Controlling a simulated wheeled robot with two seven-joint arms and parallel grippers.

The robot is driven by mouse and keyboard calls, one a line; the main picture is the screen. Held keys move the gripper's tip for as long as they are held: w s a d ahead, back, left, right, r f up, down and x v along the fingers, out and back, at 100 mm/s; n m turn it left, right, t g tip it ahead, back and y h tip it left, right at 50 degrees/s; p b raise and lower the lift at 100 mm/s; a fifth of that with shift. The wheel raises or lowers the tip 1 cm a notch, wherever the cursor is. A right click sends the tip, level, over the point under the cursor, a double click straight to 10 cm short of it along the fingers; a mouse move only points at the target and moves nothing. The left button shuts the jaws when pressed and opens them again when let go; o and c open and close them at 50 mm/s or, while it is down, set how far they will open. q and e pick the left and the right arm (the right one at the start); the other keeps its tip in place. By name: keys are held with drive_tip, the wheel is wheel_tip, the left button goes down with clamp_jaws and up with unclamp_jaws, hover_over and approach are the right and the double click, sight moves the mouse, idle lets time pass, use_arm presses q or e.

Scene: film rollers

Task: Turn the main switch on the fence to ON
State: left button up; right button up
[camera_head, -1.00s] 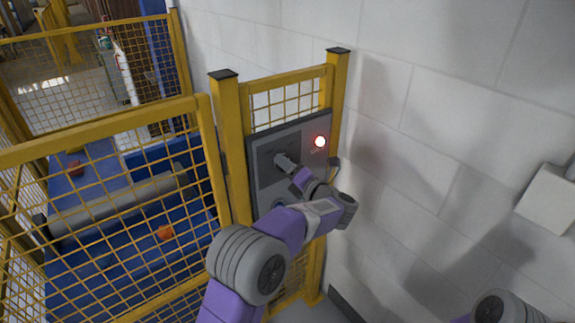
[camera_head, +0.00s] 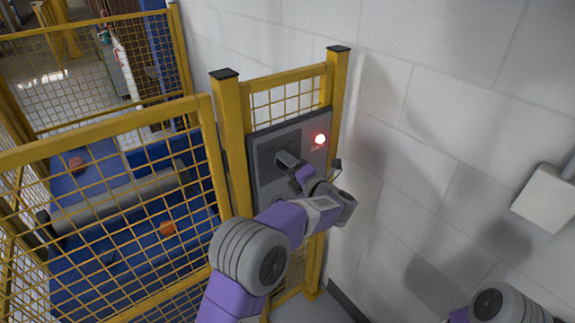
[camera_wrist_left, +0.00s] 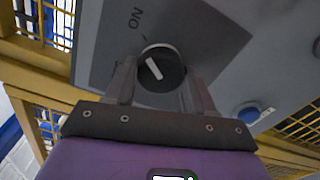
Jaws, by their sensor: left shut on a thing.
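The main switch is a round dark knob (camera_wrist_left: 161,70) with a white pointer line, on a grey panel (camera_head: 311,165) fixed to the yellow fence. In the left wrist view, an ON label stands above the knob, and the white line slants roughly toward it. My left gripper (camera_head: 284,160) is at the panel, and its fingers in the left wrist view (camera_wrist_left: 160,88) sit on either side of the knob, shut on it. In the head view the gripper hides the knob. My right gripper is out of view; only part of that arm shows at the bottom right.
A red lamp (camera_head: 320,139) glows on the panel's upper right. A blue button (camera_wrist_left: 248,113) is lower on the panel. A yellow mesh fence (camera_head: 110,130) stands left, with a grey roller (camera_head: 125,200) behind it. A white wall (camera_head: 440,130) closes the right side.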

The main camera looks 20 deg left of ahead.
use_arm(q)
drive_tip(key=o, duration=1.1)
drive_tip(key=shift+c, duration=0.2)
drive_tip(key=shift+d, duration=0.1)
drive_tip(key=v, duration=0.7)
drive_tip(key=shift+s, duration=0.2)
drive_tip(key=shift+d, duration=0.15)
